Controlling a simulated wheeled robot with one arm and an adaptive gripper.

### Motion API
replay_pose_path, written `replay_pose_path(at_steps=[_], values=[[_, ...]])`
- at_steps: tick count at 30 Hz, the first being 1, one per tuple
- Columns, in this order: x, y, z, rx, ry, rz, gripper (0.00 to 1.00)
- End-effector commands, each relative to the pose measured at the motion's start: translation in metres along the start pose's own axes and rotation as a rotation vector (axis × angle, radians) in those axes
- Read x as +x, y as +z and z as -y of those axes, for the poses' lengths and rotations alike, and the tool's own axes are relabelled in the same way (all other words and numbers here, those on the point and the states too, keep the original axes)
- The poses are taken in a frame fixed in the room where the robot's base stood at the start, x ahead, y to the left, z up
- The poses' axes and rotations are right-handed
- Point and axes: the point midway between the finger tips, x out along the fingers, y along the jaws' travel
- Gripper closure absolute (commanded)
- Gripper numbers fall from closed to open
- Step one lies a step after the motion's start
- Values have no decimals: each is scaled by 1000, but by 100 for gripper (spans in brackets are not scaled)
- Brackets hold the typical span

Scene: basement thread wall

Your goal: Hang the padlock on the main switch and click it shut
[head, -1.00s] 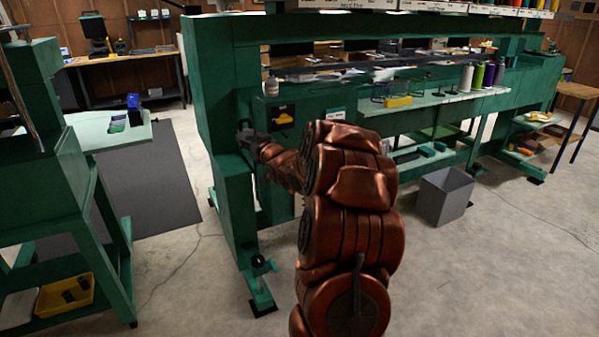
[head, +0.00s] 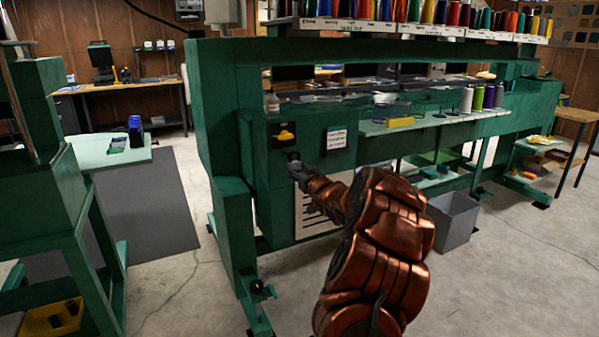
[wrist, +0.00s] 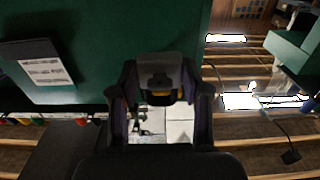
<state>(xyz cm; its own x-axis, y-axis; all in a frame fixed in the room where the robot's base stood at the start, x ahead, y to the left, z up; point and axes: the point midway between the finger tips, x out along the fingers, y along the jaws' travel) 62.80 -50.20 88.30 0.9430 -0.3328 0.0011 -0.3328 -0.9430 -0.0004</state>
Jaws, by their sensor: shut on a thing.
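The main switch (head: 284,134) is a yellow handle on a dark square plate, on the green end panel of the long machine in the head view. My gripper (head: 294,166) is just below the switch, in front of the panel. In the wrist view my gripper (wrist: 160,85) is shut on a grey block-like thing, which I take as the padlock (wrist: 160,68), between its fingertips. A yellow and dark strip shows below the grey part. The shackle cannot be made out. In the head view the padlock is too small and dark to tell clearly.
A white label (head: 337,139) is right of the switch, and a lined white sheet (head: 312,212) is below, partly behind my arm. A grey bin (head: 452,220) stands on the floor to the right. A green table (head: 110,150) stands left, with dark matting (head: 150,205) between.

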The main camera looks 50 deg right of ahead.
Motion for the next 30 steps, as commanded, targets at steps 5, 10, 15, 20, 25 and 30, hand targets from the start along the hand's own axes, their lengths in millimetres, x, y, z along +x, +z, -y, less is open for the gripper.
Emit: replay_pose_path(at_steps=[5,10,15,20,25,30], values=[[15,4,0,-1,-1,2,88],[29,3,1,-1,-1,1,88],[42,4,1,-1,-1,2,88],[54,5,1,-1,-1,4,88],[62,5,0,-1,0,1,88],[63,10,1,0,-1,0,88]])
